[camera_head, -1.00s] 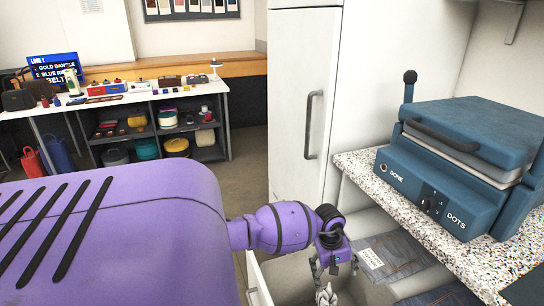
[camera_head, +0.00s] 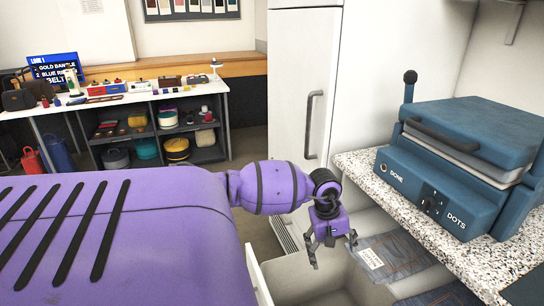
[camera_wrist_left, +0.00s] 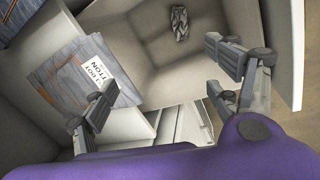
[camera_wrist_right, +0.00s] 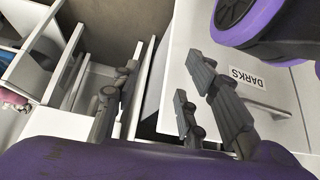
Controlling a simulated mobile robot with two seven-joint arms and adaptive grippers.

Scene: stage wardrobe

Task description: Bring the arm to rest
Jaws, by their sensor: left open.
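My left gripper (camera_head: 332,252) hangs over an open white bin (camera_head: 305,290) below the counter. Its fingers are spread, with nothing between them. In the left wrist view the same gripper (camera_wrist_left: 160,75) is open, and a small crumpled grey cloth (camera_wrist_left: 180,23) lies in the bin beyond the fingers, apart from them. My right gripper shows only in the right wrist view (camera_wrist_right: 162,85). Its fingers stand apart with nothing visible between them, near a white front with a DARKS label (camera_wrist_right: 246,78).
Folded denim (camera_head: 398,252) with a paper label lies in the compartment right of my left gripper. A speckled counter (camera_head: 365,170) carries a blue press (camera_head: 450,185). A tall white cabinet (camera_head: 290,80) stands behind. A white table (camera_head: 130,97) with shelves is at far left.

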